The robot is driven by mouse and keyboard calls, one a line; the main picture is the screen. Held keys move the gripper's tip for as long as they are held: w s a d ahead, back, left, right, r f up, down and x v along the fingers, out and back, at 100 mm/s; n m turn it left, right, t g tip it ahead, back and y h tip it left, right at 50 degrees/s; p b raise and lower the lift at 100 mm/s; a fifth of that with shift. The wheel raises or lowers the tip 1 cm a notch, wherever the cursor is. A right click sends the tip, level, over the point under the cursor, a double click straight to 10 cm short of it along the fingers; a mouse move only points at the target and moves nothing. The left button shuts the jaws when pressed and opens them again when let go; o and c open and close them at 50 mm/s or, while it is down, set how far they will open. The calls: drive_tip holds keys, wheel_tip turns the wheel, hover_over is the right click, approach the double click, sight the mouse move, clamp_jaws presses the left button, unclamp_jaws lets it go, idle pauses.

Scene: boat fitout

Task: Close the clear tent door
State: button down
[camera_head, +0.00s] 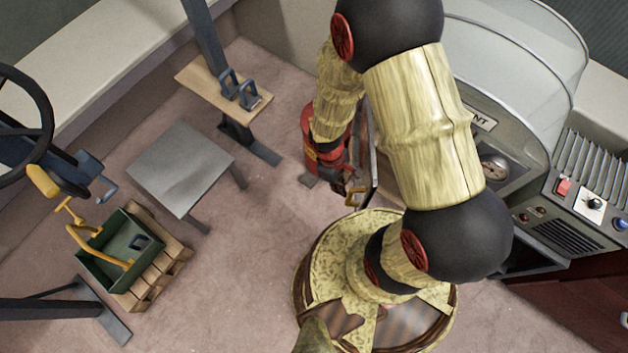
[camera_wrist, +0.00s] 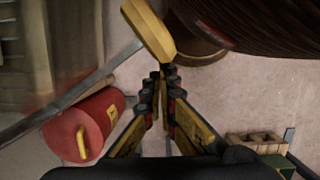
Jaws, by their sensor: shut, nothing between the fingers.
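The clear tent is a unit with a see-through hood (camera_head: 515,65) and a sign ending in "NT" (camera_head: 484,119), at the right of the head view. A thin door panel (camera_head: 373,165) stands out from it, seen nearly edge-on and partly hidden by my arm. Its edge (camera_wrist: 88,83) runs diagonally across the wrist view. A yellow handle (camera_head: 355,196) is at its outer end and shows large in the wrist view (camera_wrist: 150,30). My gripper (camera_head: 345,186) is shut and empty, fingertips (camera_wrist: 160,76) close to the handle; I cannot tell whether they touch it.
A red canister (camera_wrist: 88,125) stands close to the door. A grey low table (camera_head: 180,165), a wooden seat (camera_head: 205,85) and a green crate (camera_head: 112,256) on a pallet (camera_head: 155,282) are to the left. Floor (camera_head: 250,240) between them and my base is clear.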

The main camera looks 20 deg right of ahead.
drive_tip(key=s+d+n+t, duration=0.1)
drive_tip(key=d+n, duration=0.4)
drive_tip(key=d, duration=0.9)
drive_tip(key=s+d+n+t+h, duration=0.1)
drive_tip(key=d+n, duration=0.5)
drive_tip(key=d, duration=0.9)
drive_tip(key=shift+s, duration=0.85)
drive_tip(key=shift+w+d, duration=0.1)
